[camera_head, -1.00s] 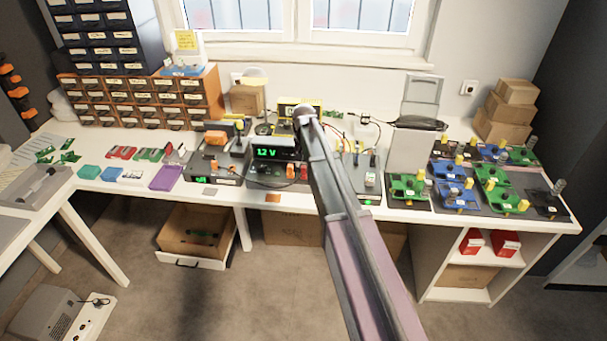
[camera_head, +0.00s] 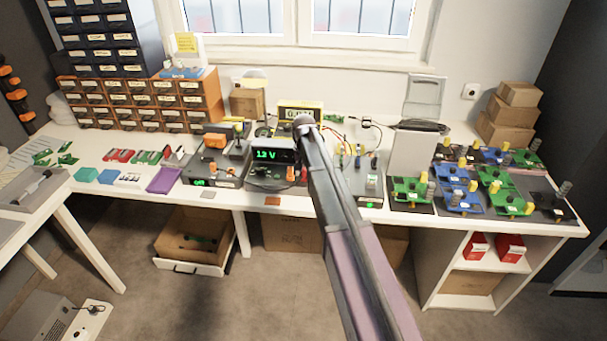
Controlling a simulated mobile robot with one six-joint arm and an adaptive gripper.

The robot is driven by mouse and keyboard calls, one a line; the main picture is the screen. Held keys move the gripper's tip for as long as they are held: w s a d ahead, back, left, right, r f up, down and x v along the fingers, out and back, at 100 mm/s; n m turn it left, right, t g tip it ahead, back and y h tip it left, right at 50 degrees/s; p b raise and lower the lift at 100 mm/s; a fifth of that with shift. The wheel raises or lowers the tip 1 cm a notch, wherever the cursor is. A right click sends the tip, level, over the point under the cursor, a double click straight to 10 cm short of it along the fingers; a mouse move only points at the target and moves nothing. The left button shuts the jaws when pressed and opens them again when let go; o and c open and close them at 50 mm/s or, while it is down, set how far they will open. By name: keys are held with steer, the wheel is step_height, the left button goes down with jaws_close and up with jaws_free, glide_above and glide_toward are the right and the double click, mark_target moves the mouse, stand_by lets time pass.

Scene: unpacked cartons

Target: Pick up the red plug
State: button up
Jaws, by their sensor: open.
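My arm (camera_head: 345,215) reaches up from the bottom edge to its joint in front of the bench instruments. My gripper does not show; the arm seems to hide it. I cannot single out the red plug for certain. Small orange-red plug-like pieces (camera_head: 291,173) stand at the front of the black unit with the green "12 V" display (camera_head: 274,155), close to the left side of my arm. Part of that area is hidden behind the arm.
The white bench (camera_head: 120,186) is crowded. Green and blue boards (camera_head: 408,190) stand at right, drawer cabinets (camera_head: 140,103) at back left. A purple block (camera_head: 164,180) lies near the front edge.

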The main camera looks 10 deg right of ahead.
mark_target(304, 169)
jaws_close()
steer(key=shift+r, duration=0.1)
steer(key=shift+r+p, duration=1.2)
steer(key=shift+p, duration=0.1)
steer(key=shift+r+p, duration=0.8)
steer(key=s+d, duration=0.3)
steer(key=s, duration=1.2)
steer(key=shift+s+d+r+p, duration=0.15)
steer(key=shift+s+r+p, duration=0.2)
steer(key=shift+r+p, duration=0.05)
